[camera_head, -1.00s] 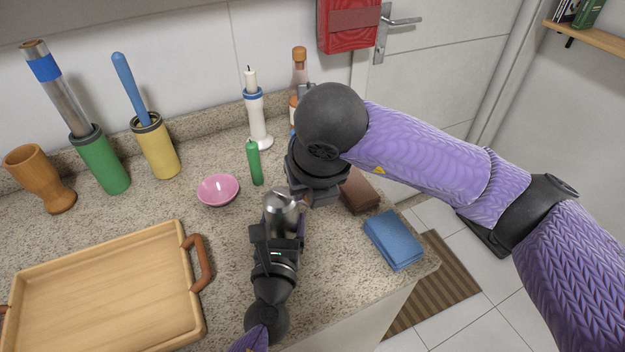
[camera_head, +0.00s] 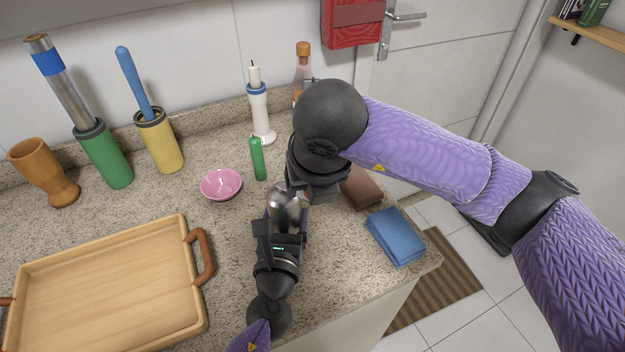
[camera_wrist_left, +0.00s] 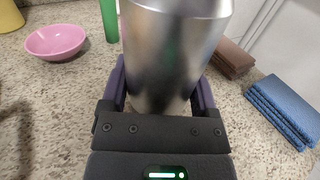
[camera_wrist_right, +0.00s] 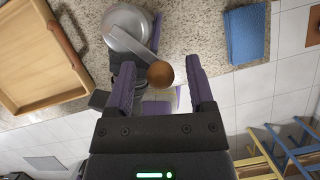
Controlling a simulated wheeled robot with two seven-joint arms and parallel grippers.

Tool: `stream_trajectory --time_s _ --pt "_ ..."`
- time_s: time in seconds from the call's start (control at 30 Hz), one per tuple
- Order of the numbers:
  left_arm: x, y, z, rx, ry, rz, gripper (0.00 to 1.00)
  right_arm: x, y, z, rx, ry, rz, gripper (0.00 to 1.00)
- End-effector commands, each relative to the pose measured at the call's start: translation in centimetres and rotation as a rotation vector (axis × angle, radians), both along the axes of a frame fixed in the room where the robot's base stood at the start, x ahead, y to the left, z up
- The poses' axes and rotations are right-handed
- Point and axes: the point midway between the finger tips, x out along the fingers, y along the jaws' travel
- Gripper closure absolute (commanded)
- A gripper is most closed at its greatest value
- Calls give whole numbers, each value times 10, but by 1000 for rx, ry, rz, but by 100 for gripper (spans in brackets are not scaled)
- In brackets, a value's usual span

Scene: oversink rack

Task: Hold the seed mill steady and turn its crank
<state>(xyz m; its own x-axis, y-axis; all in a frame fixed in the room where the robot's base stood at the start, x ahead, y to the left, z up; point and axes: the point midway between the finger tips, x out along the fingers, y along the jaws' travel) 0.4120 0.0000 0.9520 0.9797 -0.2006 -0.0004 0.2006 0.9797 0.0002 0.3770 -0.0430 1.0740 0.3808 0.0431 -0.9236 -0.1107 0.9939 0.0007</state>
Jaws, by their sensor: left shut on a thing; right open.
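The seed mill is a shiny steel cylinder (camera_wrist_left: 170,60), upright between the purple fingers of my left gripper (camera_wrist_left: 165,95), which is shut on its body. In the head view the mill (camera_head: 280,208) shows partly, its top behind my right arm. In the right wrist view I see its round lid (camera_wrist_right: 128,28), a flat metal crank arm (camera_wrist_right: 140,50) and a brown round knob (camera_wrist_right: 160,75) at the arm's end. My right gripper (camera_wrist_right: 158,85) is open, its fingers on either side of the knob with gaps showing. In the head view its fingers are hidden behind its wrist.
A wooden tray (camera_head: 205,318) lies left of the mill. A blue folded cloth (camera_head: 396,238) and brown cloth (camera_head: 362,188) lie right, near the counter's edge.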

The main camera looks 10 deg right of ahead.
Motion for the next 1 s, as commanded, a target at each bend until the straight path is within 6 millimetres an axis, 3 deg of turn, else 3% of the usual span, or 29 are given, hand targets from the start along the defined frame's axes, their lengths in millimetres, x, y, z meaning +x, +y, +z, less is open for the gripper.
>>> stream_trajectory --time_s 0.17,0.4,0.5,0.63,0.87,0.9,1.0 --pt "0 0 0 0 0 0 100 -6 0 18 3 -4 1 31" --pt "0 0 0 0 1 0 100 -31 -4 81 -1 -8 1 31" --pt "0 0 0 0 0 0 100 -39 -5 99 -1 -7 1 31" --pt "0 0 0 0 0 0 100 -45 -5 110 0 -2 0 31" --pt "0 0 0 0 0 0 100 -45 -5 111 0 0 0 31" --pt "0 0 0 0 0 0 16 -45 -5 111 0 0 0 31" --pt "0 0 0 0 0 0 0 -45 -5 111 0 0 0 31"
